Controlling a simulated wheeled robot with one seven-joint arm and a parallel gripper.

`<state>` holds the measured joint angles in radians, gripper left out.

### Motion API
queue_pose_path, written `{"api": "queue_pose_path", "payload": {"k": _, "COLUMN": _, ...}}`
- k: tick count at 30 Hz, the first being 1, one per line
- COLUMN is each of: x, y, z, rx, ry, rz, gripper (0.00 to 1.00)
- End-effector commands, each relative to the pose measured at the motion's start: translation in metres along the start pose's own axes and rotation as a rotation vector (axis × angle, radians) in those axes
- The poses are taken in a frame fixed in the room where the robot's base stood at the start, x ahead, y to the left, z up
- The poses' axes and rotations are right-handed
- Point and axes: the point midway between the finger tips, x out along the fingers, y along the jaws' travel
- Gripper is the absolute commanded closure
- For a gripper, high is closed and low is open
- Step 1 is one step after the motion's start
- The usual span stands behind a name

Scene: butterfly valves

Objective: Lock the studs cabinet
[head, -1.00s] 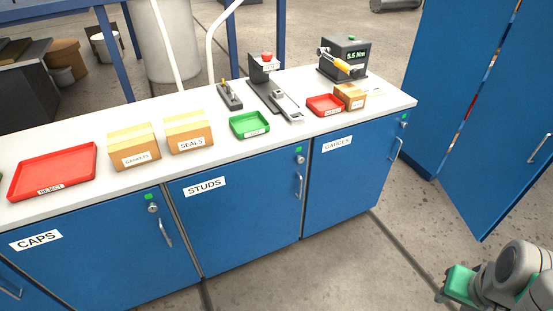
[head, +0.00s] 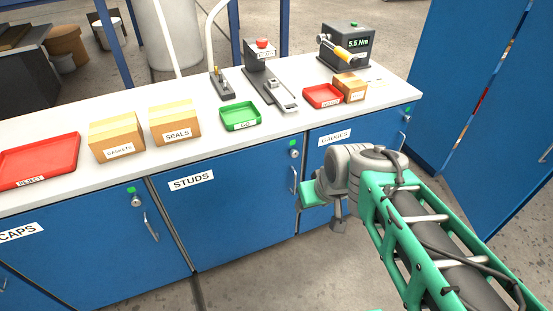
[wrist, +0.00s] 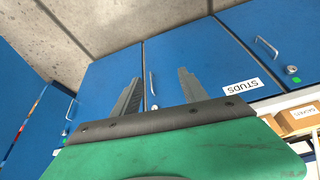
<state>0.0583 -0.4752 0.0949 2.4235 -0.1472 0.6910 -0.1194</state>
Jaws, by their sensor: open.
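The studs cabinet (head: 225,212) is a blue door labelled STUDS, and it looks shut. Its round silver lock (head: 294,154) sits at the top right under a green marker, above an upright silver handle (head: 292,180). My gripper (wrist: 158,76) is open and empty, its two grey fingers pointing at the cabinet fronts. In the wrist view the picture is upside down, and the studs handle (wrist: 152,84) appears between the fingers, beyond them. In the head view my green gripper body is just right of that handle; its fingertips are not clear there, and contact cannot be told.
The caps cabinet (head: 90,255) is left and the gauges cabinet (head: 350,130) right, partly behind my arm. The white worktop (head: 215,140) above holds a green tray (head: 240,117), boxes and tools. A tall blue cabinet (head: 500,120) stands right. Floor in front is clear.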

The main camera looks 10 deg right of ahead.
Motion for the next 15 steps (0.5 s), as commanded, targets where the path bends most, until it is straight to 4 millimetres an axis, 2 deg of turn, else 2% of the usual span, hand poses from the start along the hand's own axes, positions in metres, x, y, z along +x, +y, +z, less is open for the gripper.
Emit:
{"api": "queue_pose_path", "payload": {"k": 1, "x": 0.062, "y": -0.002, "z": -0.009, "rx": -0.068, "ry": 0.067, "rz": -0.049, "gripper": 0.49}}
{"api": "queue_pose_path", "payload": {"k": 3, "x": 0.123, "y": -0.009, "z": -0.046, "rx": -0.179, "ry": 0.233, "rz": -0.133, "gripper": 0.49}}
{"api": "queue_pose_path", "payload": {"k": 6, "x": 0.192, "y": -0.007, "z": -0.097, "rx": -0.261, "ry": 0.529, "rz": -0.219, "gripper": 0.49}}
{"api": "queue_pose_path", "payload": {"k": 8, "x": 0.218, "y": 0.005, "z": -0.121, "rx": -0.258, "ry": 0.707, "rz": -0.232, "gripper": 0.49}}
{"api": "queue_pose_path", "payload": {"k": 10, "x": 0.238, "y": 0.030, "z": -0.139, "rx": -0.220, "ry": 0.885, "rz": -0.213, "gripper": 0.49}}
{"api": "queue_pose_path", "payload": {"k": 12, "x": 0.248, "y": 0.057, "z": -0.149, "rx": -0.168, "ry": 1.017, "rz": -0.174, "gripper": 0.49}}
{"api": "queue_pose_path", "payload": {"k": 15, "x": 0.251, "y": 0.084, "z": -0.154, "rx": -0.112, "ry": 1.122, "rz": -0.125, "gripper": 0.49}}
